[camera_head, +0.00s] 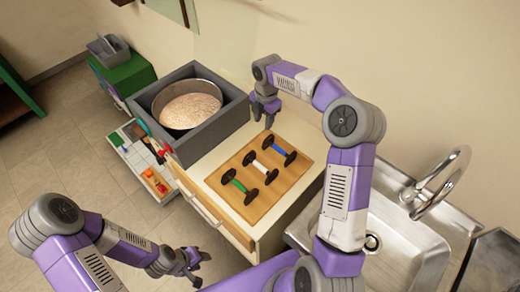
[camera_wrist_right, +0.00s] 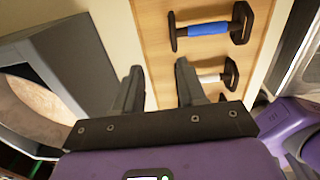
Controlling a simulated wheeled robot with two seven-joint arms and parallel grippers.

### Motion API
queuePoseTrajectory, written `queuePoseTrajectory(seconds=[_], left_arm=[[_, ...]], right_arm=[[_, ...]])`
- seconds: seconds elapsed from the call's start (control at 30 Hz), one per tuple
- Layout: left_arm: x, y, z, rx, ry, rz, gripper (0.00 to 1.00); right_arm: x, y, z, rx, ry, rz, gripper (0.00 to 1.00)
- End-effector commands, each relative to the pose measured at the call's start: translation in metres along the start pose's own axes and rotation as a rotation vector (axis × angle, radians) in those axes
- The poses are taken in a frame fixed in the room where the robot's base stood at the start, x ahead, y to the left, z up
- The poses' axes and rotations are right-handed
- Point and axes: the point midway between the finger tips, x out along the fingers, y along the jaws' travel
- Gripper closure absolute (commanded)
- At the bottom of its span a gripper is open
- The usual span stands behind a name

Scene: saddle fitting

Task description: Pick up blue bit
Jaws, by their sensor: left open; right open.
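The blue bit (camera_head: 279,150) lies on the wooden board (camera_head: 225,205), furthest back of three bits with dark end pieces. It also shows in the right wrist view (camera_wrist_right: 208,29), ahead and right of the fingers. A white bit (camera_head: 260,165) and a green bit (camera_head: 239,184) lie on the same board. My right gripper (camera_head: 265,115) is open and empty above the counter, behind and left of the blue bit and apart from it. My left gripper (camera_head: 192,268) is open and empty at the lower left, in front of the counter and away from the bits.
A grey box (camera_head: 225,125) holding a round pan of grainy pale contents (camera_head: 190,110) stands left of the board. A metal sink (camera_head: 400,240) is on the right. An open drawer of small items (camera_head: 140,160) is at the left. The wall is close behind.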

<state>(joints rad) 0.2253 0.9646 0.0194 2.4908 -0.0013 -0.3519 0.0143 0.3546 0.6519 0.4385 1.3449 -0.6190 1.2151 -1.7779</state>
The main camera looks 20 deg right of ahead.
Motion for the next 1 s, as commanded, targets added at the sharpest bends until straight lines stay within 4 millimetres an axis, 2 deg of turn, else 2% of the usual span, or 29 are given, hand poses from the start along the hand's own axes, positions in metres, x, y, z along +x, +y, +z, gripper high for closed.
queuePoseTrajectory(seconds=[0.03,0.13,0.43,0.7,0.93,1.0], left_arm=[[0.003,-0.001,0.0,0.001,0.0,0.0,0.57],[0.004,-0.001,0.0,0.001,0.0,0.0,0.57],[0.01,-0.003,-0.001,0.001,0.0,0.001,0.57],[0.017,-0.006,-0.001,0.001,0.001,0.0,0.57],[0.017,-0.006,-0.001,0.001,0.001,0.0,0.57],[0.017,-0.006,-0.001,0.001,0.001,0.0,0.57]], right_arm=[[0.002,-0.011,0.006,0.019,-0.009,-0.027,0.6],[0.009,-0.021,0.011,0.038,-0.016,-0.055,0.6],[0.037,-0.023,0.01,0.034,-0.014,-0.056,0.6],[0.074,-0.028,0.013,0.032,-0.015,-0.055,0.6],[0.075,-0.028,0.013,0.032,-0.016,-0.052,0.6],[0.075,-0.028,0.013,0.032,-0.016,-0.052,0.69]])
